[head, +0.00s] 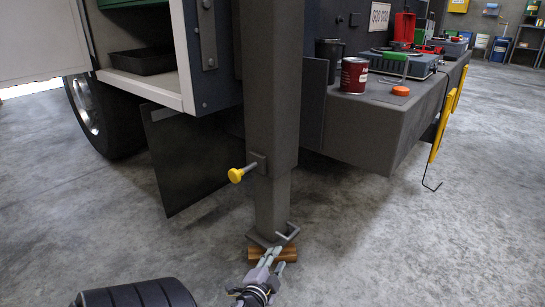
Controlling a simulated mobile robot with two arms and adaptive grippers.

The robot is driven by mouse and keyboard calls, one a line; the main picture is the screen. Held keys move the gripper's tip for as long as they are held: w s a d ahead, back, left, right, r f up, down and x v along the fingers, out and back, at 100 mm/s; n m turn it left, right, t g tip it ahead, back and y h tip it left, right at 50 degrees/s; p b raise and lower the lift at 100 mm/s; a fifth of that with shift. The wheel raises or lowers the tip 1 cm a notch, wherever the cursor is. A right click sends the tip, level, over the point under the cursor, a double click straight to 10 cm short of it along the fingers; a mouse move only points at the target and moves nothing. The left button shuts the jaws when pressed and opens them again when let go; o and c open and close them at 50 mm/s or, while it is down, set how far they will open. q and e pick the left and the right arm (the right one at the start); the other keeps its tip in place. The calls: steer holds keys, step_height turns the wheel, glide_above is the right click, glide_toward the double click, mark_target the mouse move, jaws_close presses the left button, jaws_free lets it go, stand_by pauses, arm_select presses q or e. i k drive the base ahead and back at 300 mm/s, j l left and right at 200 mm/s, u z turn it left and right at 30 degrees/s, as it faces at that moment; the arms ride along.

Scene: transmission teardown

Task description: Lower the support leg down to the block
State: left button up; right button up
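The grey support leg (272,205) stands upright below its fixed outer tube (270,90). A foot plate with a small metal handle (288,234) is at its lower end. A yellow-knobbed pin (237,174) sticks out to the left from the outer tube. The wooden block (288,253) lies on the floor directly under the foot; I cannot tell whether they touch. My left gripper (275,257) is low, in front of the block and just below the handle. Its fingers look apart with nothing clear between them, and they hide part of the block. My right gripper is out of view.
The vehicle's open compartment with a black tray (145,61) and a wheel (100,112) are at left. A dark bumper ledge (375,120) at right carries a red can (354,75) and other items. The concrete floor around the block is clear.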

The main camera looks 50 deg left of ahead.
mark_target(274, 227)
steer(key=l+u, duration=0.15)
steer(key=u, duration=0.55)
steer(key=i+j, duration=0.2)
steer(key=i+j+z, duration=0.1)
steer(key=i, duration=0.35)
